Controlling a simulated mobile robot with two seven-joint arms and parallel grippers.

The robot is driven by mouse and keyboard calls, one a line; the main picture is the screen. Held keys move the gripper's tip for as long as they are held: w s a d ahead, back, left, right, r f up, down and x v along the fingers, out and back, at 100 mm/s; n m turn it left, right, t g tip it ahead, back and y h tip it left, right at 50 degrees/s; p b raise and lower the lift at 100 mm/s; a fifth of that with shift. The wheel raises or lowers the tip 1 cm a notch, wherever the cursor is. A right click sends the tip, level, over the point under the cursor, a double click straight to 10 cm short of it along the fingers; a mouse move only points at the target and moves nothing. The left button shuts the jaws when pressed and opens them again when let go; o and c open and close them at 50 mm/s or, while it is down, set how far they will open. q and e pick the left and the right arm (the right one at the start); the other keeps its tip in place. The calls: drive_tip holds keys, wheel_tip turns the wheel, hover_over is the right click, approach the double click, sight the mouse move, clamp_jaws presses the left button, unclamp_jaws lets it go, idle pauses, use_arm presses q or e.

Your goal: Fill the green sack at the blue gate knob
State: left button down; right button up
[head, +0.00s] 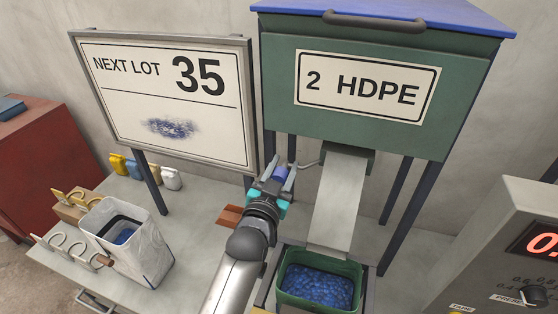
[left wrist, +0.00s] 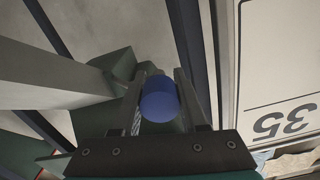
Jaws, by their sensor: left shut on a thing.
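My left gripper (head: 281,176) is shut on the blue gate knob (head: 279,172), beside the chute of the green hopper. The left wrist view shows the round blue knob (left wrist: 159,100) between the two fingers. The green sack (head: 291,298) stands open under the mouth of the sloping metal chute (head: 338,205). Blue pellets (head: 320,285) lie inside it, below its rim. No falling stream of pellets is clear to see. My right gripper is not in view.
The hopper (head: 282,75) reads "2 HDPE". A board (head: 110,100) reads "NEXT LOT 35". A white sack (head: 150,255) with blue contents stands on the left table by hooks. At right, a scale console (head: 490,250) has a red display, partly cut off, starting with "0.".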

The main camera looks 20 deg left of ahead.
use_arm(q)
drive_tip(key=shift+d, duration=0.4)
drive_tip(key=shift+a, duration=0.1)
drive_tip(key=c, duration=0.8)
unclamp_jaws()
drive_tip(key=shift+o, duration=1.8)
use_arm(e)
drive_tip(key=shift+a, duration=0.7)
use_arm(q)
drive_tip(key=shift+s, duration=0.1)
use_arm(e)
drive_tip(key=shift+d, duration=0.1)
use_arm(q)
drive_tip(key=shift+s, duration=0.2)
drive_tip(key=s, duration=1.4)
drive_tip(key=shift+s+a, duration=0.3)
drive_tip(key=shift+s, duration=0.05)
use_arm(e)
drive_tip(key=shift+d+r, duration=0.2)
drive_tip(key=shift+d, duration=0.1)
